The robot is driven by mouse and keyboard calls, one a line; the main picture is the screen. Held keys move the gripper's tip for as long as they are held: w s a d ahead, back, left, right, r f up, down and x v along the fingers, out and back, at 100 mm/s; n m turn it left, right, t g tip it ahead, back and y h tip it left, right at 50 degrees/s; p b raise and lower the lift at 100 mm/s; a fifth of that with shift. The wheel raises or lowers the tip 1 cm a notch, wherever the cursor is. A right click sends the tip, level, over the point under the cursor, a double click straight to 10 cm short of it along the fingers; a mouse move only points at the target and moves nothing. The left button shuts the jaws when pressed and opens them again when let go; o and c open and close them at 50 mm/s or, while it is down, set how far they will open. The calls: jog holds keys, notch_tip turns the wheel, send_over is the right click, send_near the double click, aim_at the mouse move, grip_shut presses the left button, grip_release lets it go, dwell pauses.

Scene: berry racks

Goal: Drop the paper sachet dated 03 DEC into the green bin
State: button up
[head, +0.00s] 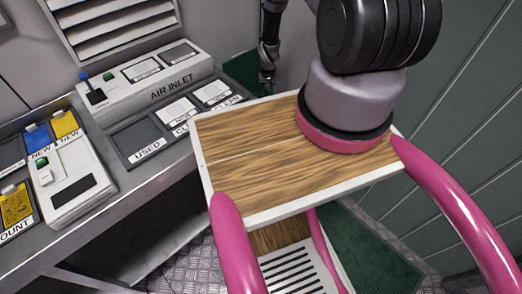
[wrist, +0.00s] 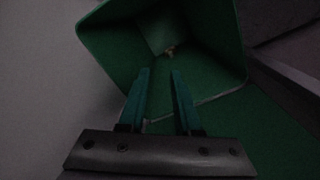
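The green bin (wrist: 215,45) fills much of the wrist view, seen from above into its dark inside. In the head view a dark green part (head: 240,72), likely the same bin, shows behind the counter. My gripper (wrist: 160,72) points into the bin, its two teal fingers apart with a clear gap and nothing seen between them. In the head view my gripper (head: 268,84) hangs at the counter's far end. A small tan scrap (wrist: 170,51) shows deep inside the bin; I cannot tell whether it is the sachet. No 03 DEC date is readable.
A grey counter holds an AIR INLET box (head: 165,82), a tray with a USED label (head: 147,149), and a device (head: 70,180) with blue and yellow NEW tags. A wood-topped cart (head: 240,150) with pink rails stands in front. A panelled wall is at right.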

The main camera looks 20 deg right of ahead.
jog(key=shift+s, duration=0.1)
notch_tip(320, 180, up, 11)
dwell(0.6)
